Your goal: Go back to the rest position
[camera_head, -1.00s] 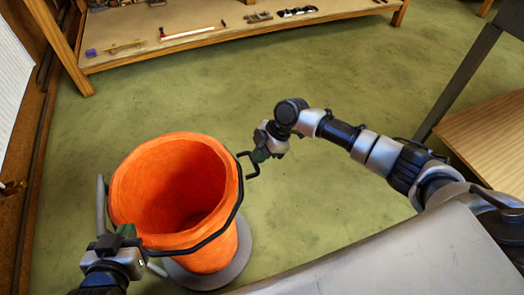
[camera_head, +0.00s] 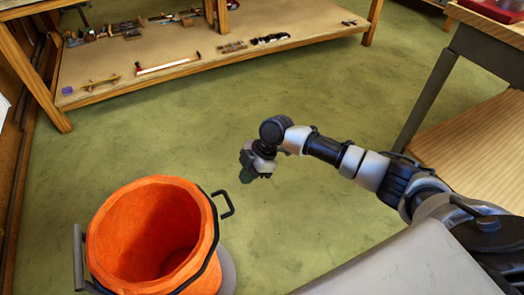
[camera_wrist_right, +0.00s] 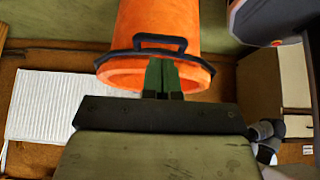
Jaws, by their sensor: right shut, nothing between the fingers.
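My right gripper (camera_head: 247,172) is shut and empty over the green floor, apart from the orange bin and to the right of its handle. It also shows in the right wrist view (camera_wrist_right: 163,78), with its green fingertips together in front of the bin's dark handle. My right arm reaches in from the right side of the head view. My left gripper is not in the head view.
An orange bin (camera_head: 205,262) with a dark rim band and side handles stands at the lower left. A wooden bench with a low shelf (camera_head: 205,58) holding tools is at the back. A wooden table (camera_head: 478,140) is at the right. The floor between is clear.

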